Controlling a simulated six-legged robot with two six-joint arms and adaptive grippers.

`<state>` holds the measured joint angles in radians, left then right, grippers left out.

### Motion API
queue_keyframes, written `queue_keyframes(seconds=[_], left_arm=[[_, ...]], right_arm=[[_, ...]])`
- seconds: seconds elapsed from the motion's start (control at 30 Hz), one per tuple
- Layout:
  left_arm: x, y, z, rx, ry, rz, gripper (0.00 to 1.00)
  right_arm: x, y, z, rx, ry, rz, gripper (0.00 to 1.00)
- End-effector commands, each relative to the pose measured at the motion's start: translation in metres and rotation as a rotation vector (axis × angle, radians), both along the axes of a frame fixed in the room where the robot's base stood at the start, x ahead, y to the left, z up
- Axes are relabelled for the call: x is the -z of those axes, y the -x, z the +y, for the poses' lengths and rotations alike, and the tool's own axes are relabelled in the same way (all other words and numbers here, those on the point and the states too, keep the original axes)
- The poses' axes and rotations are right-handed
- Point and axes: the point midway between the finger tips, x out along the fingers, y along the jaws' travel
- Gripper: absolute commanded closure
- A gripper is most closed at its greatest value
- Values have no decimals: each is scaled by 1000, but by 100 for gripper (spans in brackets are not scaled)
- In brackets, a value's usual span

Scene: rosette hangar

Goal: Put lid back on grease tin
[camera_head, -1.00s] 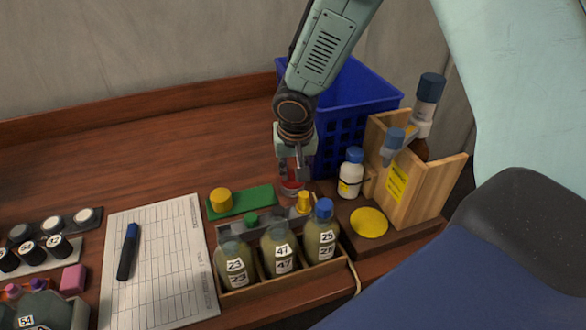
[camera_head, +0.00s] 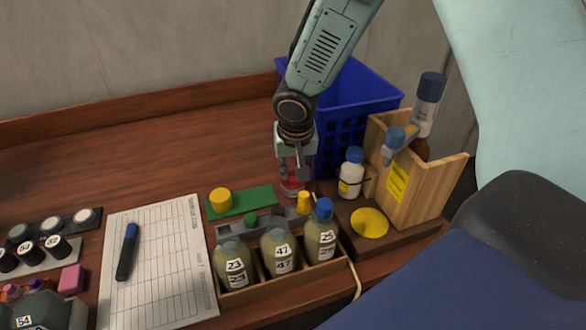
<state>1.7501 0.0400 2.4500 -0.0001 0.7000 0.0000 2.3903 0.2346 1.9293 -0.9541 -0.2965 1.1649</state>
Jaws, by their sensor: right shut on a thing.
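My right gripper (camera_head: 292,176) points down beside the blue basket, behind the bottle rack. It is shut on a small red round piece (camera_head: 291,187), which looks like the lid. The fingers hide part of it. I cannot make out the grease tin clearly; whether the red piece touches anything beneath it is hidden. A flat yellow disc (camera_head: 369,223) lies on the brown board at the right, apart from the gripper. My left gripper is not in view.
A rack (camera_head: 290,281) of numbered bottles stands in front of the gripper. The blue basket (camera_head: 362,92), a white bottle (camera_head: 351,172) and a wooden holder (camera_head: 428,198) stand close on the right. A green mat (camera_head: 242,202) lies left. The back left table is clear.

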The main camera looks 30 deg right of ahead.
Motion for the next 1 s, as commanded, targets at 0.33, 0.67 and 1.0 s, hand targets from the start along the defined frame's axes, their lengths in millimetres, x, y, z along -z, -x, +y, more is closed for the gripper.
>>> queue_keyframes(seconds=[0.33,0.67,1.0], left_arm=[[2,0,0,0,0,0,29],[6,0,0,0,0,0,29],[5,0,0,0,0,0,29]], right_arm=[[0,1,0,-1,0,0,96],[-2,2,1,-1,0,0,96],[-2,2,1,-1,0,0,96]])
